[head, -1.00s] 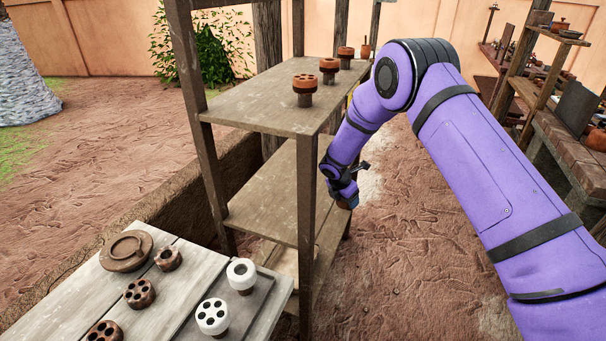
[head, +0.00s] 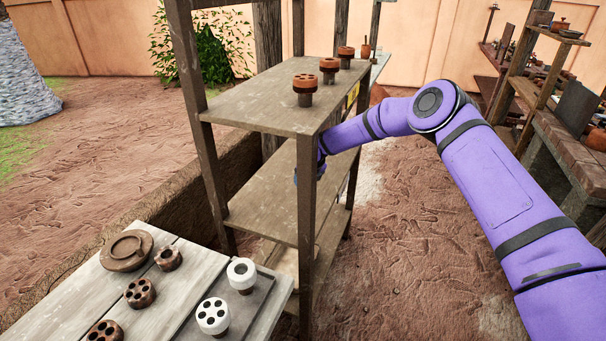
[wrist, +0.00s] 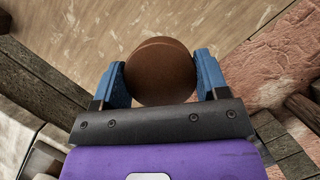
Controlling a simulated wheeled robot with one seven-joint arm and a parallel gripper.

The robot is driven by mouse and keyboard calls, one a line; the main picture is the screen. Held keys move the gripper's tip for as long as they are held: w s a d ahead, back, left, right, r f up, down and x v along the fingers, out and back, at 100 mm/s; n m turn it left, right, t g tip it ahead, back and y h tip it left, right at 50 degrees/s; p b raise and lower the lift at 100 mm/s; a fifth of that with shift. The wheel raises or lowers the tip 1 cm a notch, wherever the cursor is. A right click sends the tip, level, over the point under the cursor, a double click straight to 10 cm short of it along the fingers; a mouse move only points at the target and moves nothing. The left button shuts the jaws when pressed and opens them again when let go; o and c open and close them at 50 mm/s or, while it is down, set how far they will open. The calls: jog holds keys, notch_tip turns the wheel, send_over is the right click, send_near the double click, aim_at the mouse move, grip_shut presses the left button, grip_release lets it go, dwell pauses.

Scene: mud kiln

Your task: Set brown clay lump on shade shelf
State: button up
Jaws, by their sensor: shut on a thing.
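My gripper (wrist: 160,72) has its blue fingers shut on the brown clay lump (wrist: 158,80), a smooth round piece, in the wrist view. A pale wooden shelf board fills the upper part of that view, beyond the lump. In the head view, my arm reaches in from the right beneath the top board of the wooden shelf unit (head: 270,105). The gripper is mostly hidden behind the front post, above the middle board (head: 262,208). The lump cannot be made out in the head view. I cannot tell whether it touches the board.
Several brown pieces, one a flanged piece (head: 305,88), stand on the top board. The posts (head: 306,225) bound the opening closely. The middle board's visible part is bare. A table (head: 75,290) at lower left holds brown and white pierced pieces.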

jog(key=shift+w+a+n, duration=0.15)
jog(key=shift+a+n, duration=0.1)
jog(key=shift+n, duration=0.05)
notch_tip(320, 180, down, 10)
jog(key=shift+r, duration=0.1)
dwell(0.3)
jog(key=o, duration=1.1)
jog(key=v, duration=1.2)
jog(key=shift+w, duration=0.1)
